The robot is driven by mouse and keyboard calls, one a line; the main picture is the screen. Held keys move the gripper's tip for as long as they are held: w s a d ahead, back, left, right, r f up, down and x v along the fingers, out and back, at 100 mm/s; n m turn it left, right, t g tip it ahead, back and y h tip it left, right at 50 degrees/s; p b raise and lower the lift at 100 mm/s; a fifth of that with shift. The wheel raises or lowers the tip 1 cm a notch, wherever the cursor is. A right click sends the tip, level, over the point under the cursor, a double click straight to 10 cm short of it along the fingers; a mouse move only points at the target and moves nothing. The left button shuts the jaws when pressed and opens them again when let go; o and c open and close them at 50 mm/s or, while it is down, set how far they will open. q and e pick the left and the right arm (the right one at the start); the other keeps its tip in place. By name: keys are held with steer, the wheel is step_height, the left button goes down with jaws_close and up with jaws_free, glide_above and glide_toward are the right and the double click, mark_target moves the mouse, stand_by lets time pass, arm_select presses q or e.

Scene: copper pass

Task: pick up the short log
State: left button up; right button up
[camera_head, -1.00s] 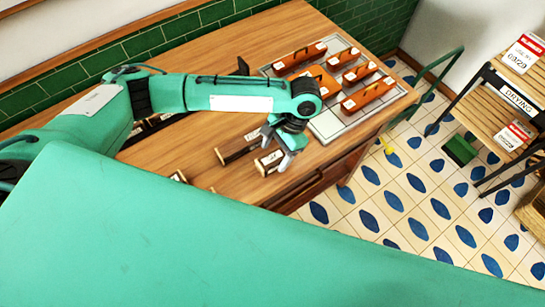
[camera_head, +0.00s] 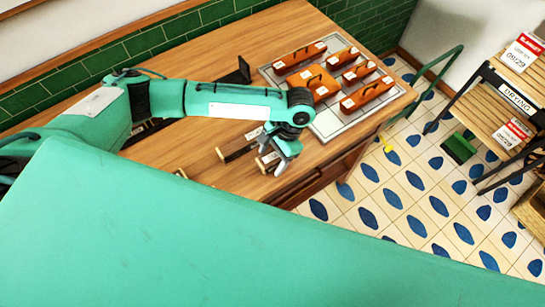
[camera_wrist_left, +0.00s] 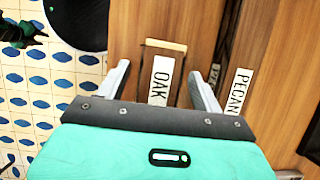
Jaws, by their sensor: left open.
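A dark log with a pale end and a white OAK label (camera_wrist_left: 160,80) lies between the fingers of my left gripper (camera_wrist_left: 160,88) in the wrist view. A second dark log, with a PECAN label (camera_wrist_left: 238,92), lies to the right, outside the fingers. In the head view my left gripper (camera_head: 274,157) is low over the wooden counter, over a log (camera_head: 269,159); another log (camera_head: 238,150) lies to its left. The left gripper is open, a finger on each side of the OAK log. The head view partly hides the logs, so their lengths are hard to compare.
A light board (camera_head: 331,122) with several orange blocks (camera_head: 320,82) stands on the counter (camera_head: 200,150) beyond the gripper. Patterned tile floor (camera_head: 400,190) lies past the counter's edge.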

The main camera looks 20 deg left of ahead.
arm_select(q)
steer(key=shift+f, duration=0.1)
stand_by(0.3)
steer(key=c, duration=1.1)
